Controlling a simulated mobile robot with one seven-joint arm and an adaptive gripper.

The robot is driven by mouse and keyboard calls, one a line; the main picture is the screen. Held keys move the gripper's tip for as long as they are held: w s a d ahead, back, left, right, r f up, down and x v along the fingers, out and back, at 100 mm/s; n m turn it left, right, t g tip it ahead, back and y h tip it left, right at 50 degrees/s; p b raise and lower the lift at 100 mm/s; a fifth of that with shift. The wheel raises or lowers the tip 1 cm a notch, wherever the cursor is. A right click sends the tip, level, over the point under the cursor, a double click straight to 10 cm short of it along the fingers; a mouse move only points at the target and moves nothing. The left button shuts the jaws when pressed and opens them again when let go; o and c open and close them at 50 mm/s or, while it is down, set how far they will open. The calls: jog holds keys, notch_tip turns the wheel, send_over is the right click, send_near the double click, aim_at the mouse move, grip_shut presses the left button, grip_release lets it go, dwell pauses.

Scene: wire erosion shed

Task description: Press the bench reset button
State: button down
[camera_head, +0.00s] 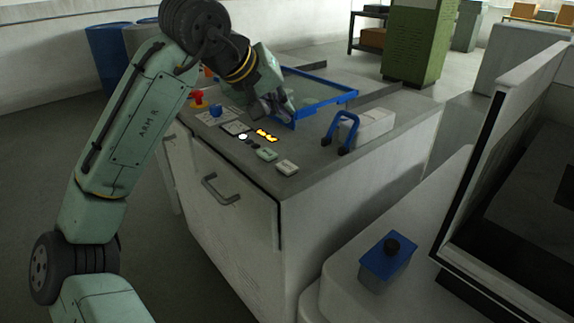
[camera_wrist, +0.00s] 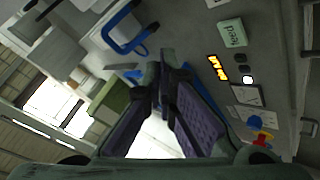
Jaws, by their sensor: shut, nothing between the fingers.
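Controls sit on the grey bench top (camera_head: 322,160). A red button on a yellow base (camera_head: 198,98) and a blue knob (camera_head: 215,111) are at the left. A round white button (camera_head: 242,136), small dark buttons (camera_head: 253,143) and an amber display (camera_head: 266,135) lie nearer the front. I cannot read which control is the reset. My gripper (camera_head: 286,117) is shut and empty above the bench, behind the display; its fingers (camera_wrist: 163,85) also show in the wrist view.
A blue frame (camera_head: 325,105) lies at the back of the bench, close by my gripper. A blue handle (camera_head: 343,131) stands up right of the controls. The cabinet front has a grey handle (camera_head: 220,190). A blue box with a black knob (camera_head: 387,262) is at lower right.

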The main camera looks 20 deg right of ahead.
jog(key=shift+f, duration=0.1)
jog(key=b, duration=0.7)
send_over(283, 165)
notch_tip(283, 165, down, 7)
jog(key=shift+r, duration=0.1)
jog(key=shift+f, duration=0.9)
jog(key=shift+f, duration=0.45)
jog(key=shift+f, duration=0.35)
dwell(0.8)
jog(key=shift+r, duration=0.15)
jog(key=shift+r+p, duration=0.6)
jog(key=shift+r, duration=0.1)
